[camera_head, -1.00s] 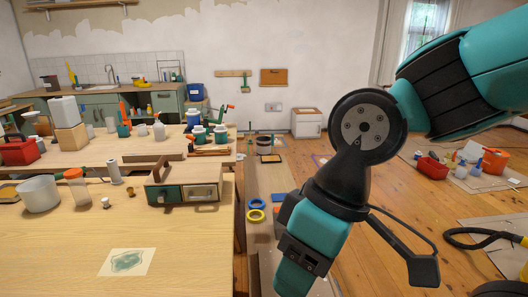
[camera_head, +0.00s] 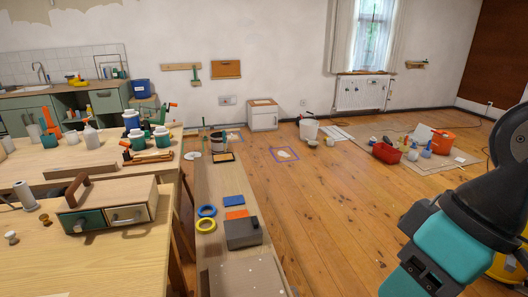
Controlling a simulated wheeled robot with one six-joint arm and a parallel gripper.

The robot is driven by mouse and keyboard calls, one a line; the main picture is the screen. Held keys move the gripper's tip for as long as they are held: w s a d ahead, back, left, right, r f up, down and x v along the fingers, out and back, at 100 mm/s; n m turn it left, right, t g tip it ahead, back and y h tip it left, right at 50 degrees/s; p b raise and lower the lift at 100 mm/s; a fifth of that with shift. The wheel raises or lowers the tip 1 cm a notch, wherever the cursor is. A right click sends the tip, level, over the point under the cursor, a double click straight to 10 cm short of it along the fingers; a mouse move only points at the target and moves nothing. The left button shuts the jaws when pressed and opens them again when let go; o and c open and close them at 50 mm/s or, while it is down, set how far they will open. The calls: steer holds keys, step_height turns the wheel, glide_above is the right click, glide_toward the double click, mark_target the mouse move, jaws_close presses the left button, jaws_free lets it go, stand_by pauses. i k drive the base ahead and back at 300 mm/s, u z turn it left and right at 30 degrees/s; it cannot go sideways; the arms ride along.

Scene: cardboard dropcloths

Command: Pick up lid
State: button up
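I cannot tell for certain which thing is the lid. A small flat white disc (camera_head: 193,155), possibly a lid, lies at the far end of the low bench, left of a dark can (camera_head: 218,142). It is too small to make out well. My arm (camera_head: 448,248) reaches down at the lower right, far from the disc. My gripper is outside the picture, so its fingers cannot be seen.
A long low bench (camera_head: 222,188) holds blue and yellow tape rings and a grey box (camera_head: 242,232). Worktables with bottles and a wooden drawer box (camera_head: 110,205) stand left. A red crate (camera_head: 386,152) and orange bucket (camera_head: 441,142) lie right.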

mark_target(190, 156)
steer(key=z, duration=0.95)
steer(key=i, duration=3.45)
steer(key=u, duration=1.8)
steer(key=i, duration=6.25)
steer(key=u, duration=0.45)
